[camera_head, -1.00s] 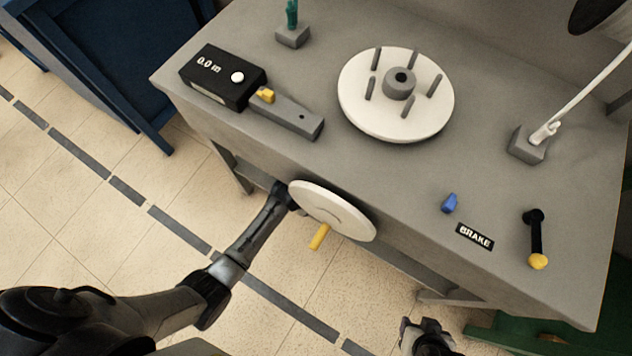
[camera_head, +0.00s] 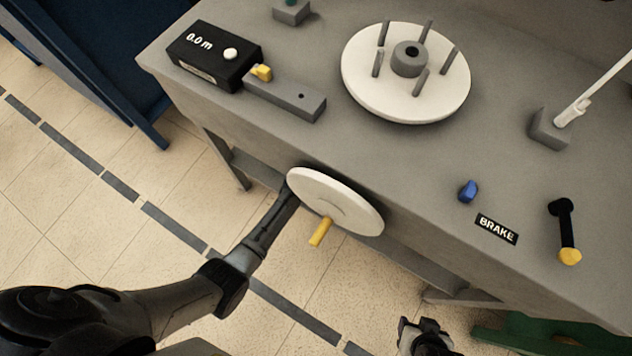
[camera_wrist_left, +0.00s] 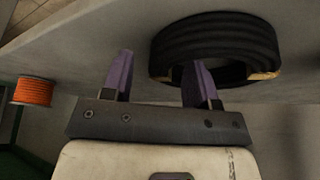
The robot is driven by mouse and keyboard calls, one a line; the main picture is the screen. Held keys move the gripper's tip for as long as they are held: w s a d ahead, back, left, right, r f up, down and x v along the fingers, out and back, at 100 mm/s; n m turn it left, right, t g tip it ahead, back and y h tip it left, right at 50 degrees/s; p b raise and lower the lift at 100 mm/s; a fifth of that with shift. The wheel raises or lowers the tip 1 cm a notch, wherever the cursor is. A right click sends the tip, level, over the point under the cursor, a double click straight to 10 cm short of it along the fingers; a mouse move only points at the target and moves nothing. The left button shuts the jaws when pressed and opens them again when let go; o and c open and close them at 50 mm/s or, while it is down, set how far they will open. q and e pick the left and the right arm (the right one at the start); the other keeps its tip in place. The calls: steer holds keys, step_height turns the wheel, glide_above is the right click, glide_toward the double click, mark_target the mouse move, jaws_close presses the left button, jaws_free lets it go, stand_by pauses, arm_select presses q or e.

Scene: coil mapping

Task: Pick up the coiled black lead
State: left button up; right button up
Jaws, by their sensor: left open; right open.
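The coiled black lead (camera_wrist_left: 215,40) shows in the left wrist view as a thick ring with a tan band at its right side. My left gripper (camera_wrist_left: 160,78) is open below it, with two purple fingers apart. The right-hand finger overlaps the ring's lower part in the picture; I cannot tell if it touches. The left-hand finger is left of the ring. Nothing is held. In the head view the left gripper is hidden beyond the white crank disc (camera_head: 335,200), and the black lead is not seen. My right gripper (camera_head: 425,328) is at the bottom edge, empty.
An orange coil (camera_wrist_left: 33,92) is at left in the left wrist view. The grey bench (camera_head: 300,145) carries a meter box (camera_head: 213,58), a pegged white turntable (camera_head: 370,85), a blue knob (camera_head: 468,191) and a brake lever (camera_head: 564,228). The disc has a yellow handle (camera_head: 320,232).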

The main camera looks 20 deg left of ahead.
arm_select(q)
steer(key=shift+f, duration=0.25)
steer(key=shift+c, duration=0.5)
steer(key=c, duration=0.9)
steer(key=shift+w, duration=0.1)
jaws_close()
steer(key=shift+r, duration=0.1)
